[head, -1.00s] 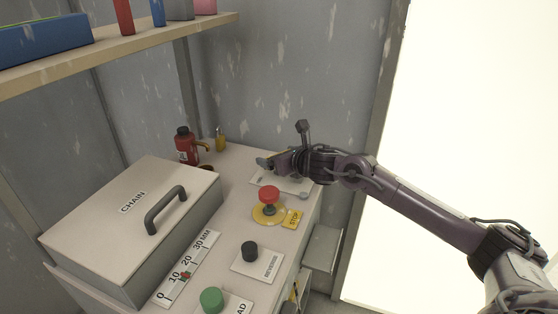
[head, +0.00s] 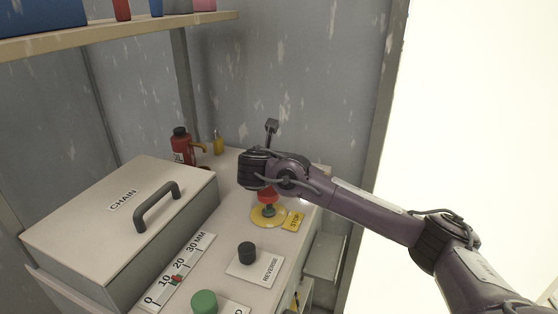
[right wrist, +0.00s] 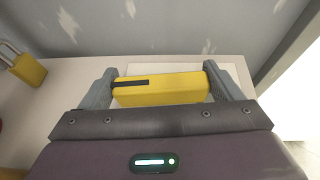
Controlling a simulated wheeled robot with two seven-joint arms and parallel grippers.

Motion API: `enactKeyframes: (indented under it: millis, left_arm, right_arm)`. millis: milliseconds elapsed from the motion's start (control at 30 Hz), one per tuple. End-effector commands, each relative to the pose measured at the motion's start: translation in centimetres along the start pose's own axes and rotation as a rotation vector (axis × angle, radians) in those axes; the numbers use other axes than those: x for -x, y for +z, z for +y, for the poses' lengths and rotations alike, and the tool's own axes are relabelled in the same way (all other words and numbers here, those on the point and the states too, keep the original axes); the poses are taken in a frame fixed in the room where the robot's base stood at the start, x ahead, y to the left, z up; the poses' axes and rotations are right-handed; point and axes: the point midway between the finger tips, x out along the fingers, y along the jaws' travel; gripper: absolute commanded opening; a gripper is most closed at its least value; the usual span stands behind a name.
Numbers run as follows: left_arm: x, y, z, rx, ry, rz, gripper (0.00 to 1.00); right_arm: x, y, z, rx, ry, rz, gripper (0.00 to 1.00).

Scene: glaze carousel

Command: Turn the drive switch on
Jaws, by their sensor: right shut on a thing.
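My right gripper (right wrist: 158,88) is shut on a yellow bar-shaped handle (right wrist: 175,92) with a dark stripe, its fingers at either end of it. The handle lies over a pale plate (right wrist: 228,72) on the bench top. I take it for the drive switch, but its label does not show. In the head view my right wrist covers the handle and the fingertips, just behind the red stop button (head: 267,195). Whether the switch is on or off cannot be told. My left gripper is not in view.
The stop button's yellow base (head: 264,222), a black REVERSE knob (head: 247,249) and a green knob (head: 204,300) line the bench. The CHAIN box (head: 105,209) stands left. A red bottle (head: 181,148) and yellow padlock (head: 218,145) stand at the back.

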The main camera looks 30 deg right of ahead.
Motion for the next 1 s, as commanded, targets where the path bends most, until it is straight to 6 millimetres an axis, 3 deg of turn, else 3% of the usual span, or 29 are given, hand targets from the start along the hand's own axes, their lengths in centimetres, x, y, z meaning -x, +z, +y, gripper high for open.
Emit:
enactKeyframes:
  millis: [800, 833, 900, 1000]
  left_arm:
    - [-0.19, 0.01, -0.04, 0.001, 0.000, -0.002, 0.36]
    - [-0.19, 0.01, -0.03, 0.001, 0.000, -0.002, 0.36]
    - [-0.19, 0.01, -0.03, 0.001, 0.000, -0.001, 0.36]
    - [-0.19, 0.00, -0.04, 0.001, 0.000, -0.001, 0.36]
  right_arm:
    - [-0.04, -0.05, -0.05, -0.044, -0.107, 0.001, 0.63]
    - [-0.04, -0.05, -0.05, -0.044, -0.107, 0.001, 0.90]
    - [-0.05, -0.05, -0.05, -0.044, -0.107, 0.001, 0.99]
    - [-0.05, -0.04, -0.04, -0.043, -0.106, 0.001, 1.00]
